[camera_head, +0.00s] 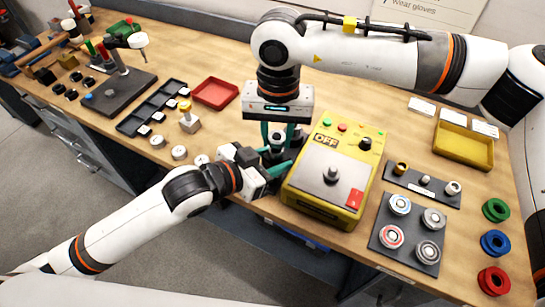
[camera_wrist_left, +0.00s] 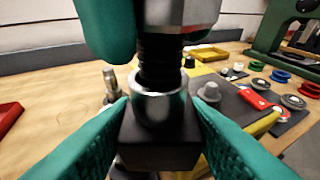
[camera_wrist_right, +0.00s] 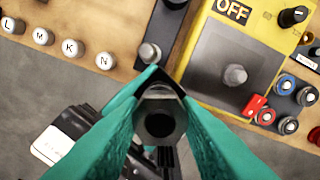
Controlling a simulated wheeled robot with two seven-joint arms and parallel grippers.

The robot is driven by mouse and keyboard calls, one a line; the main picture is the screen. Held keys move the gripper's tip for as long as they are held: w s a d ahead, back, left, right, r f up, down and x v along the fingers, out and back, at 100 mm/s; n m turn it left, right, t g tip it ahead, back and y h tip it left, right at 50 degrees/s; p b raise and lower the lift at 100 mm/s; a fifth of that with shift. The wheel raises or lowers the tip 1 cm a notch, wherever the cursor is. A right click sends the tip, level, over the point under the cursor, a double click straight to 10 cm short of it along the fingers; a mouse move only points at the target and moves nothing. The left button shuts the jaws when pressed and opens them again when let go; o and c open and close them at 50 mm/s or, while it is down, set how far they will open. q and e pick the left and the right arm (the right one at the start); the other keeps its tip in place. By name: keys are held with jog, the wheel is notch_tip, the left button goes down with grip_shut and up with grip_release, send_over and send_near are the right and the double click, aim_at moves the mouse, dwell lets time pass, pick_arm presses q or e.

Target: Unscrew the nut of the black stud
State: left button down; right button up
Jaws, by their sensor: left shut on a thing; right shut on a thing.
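The black stud (camera_wrist_left: 158,70) stands upright and threaded in the left wrist view, rising from a silver collar (camera_wrist_left: 158,107) on a dark block (camera_wrist_left: 160,150). My left gripper (camera_head: 272,164) is shut on that block from the side. A silver nut (camera_wrist_left: 190,14) sits around the upper part of the stud, with bare thread between nut and collar. My right gripper (camera_head: 284,140) comes from above and is shut on the nut. In the right wrist view the hex nut (camera_wrist_right: 160,98) shows between the green fingers, with a dark hole. The head view mostly hides stud and nut behind the fingers.
A yellow control box (camera_head: 310,205) marked OFF stands close to the right of both grippers. A yellow tray (camera_head: 463,148) lies far right.

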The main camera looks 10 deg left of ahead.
jog(key=n, duration=0.9)
jog(key=o, duration=1.6)
jog(key=shift+o, duration=1.2)
jog(key=shift+s+a, duration=0.15)
